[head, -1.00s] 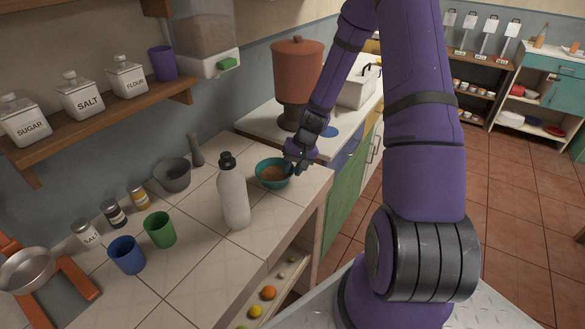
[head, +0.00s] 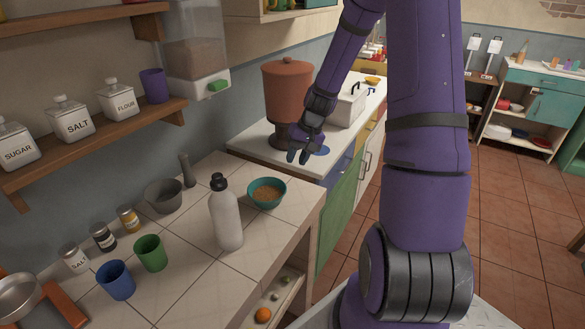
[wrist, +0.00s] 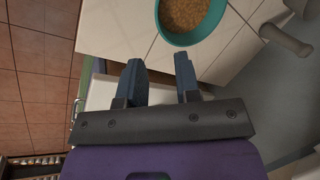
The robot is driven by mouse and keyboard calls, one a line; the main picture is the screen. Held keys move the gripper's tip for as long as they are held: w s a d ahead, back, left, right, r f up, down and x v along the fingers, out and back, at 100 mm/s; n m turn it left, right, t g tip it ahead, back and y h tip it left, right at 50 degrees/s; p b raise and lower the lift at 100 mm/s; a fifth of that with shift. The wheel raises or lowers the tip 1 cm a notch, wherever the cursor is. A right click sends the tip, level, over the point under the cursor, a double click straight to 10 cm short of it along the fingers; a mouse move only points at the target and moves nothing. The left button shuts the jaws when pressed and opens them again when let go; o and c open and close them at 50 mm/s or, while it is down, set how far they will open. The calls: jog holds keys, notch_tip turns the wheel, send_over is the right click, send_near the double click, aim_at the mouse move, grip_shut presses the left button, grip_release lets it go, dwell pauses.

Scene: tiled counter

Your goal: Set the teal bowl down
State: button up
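The teal bowl (head: 267,193) stands upright on the tiled counter (head: 190,233), near its far end, with brown grainy food inside. It also shows at the top of the wrist view (wrist: 180,39). My gripper (head: 298,158) is raised beyond the bowl, in front of the brown clay urn. In the wrist view my gripper (wrist: 160,68) is open, with nothing between its fingers, and apart from the bowl.
A white bottle (head: 226,212) stands left of the bowl. A grey mortar (head: 163,196) and pestle (head: 187,171) are near the wall. The brown urn (head: 288,95) and a white box (head: 347,104) stand on the farther counter.

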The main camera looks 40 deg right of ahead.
jog(key=s+a+r+n+h, duration=0.2)
jog(key=s+a+r, duration=0.25)
jog(key=r, duration=0.55)
jog(key=s+a+r+n+h, duration=0.1)
jog(key=s+a+r, duration=0.4)
jog(key=r, duration=0.4)
jog(key=s+a+r+t, duration=0.1)
jog(key=s+a+r, duration=0.1)
jog(key=s, duration=0.3)
jog(key=s+a+r+n+t, duration=0.1)
jog(key=s+a+r, duration=0.1)
jog(key=s+r, duration=0.2)
jog(key=s+a+r+n+t, duration=0.1)
jog(key=s+a+r, duration=0.1)
jog(key=s, duration=0.4)
jog(key=shift+a+r+t+h, duration=0.3)
jog(key=shift+a+r+h, duration=0.1)
jog(key=shift+r, duration=0.1)
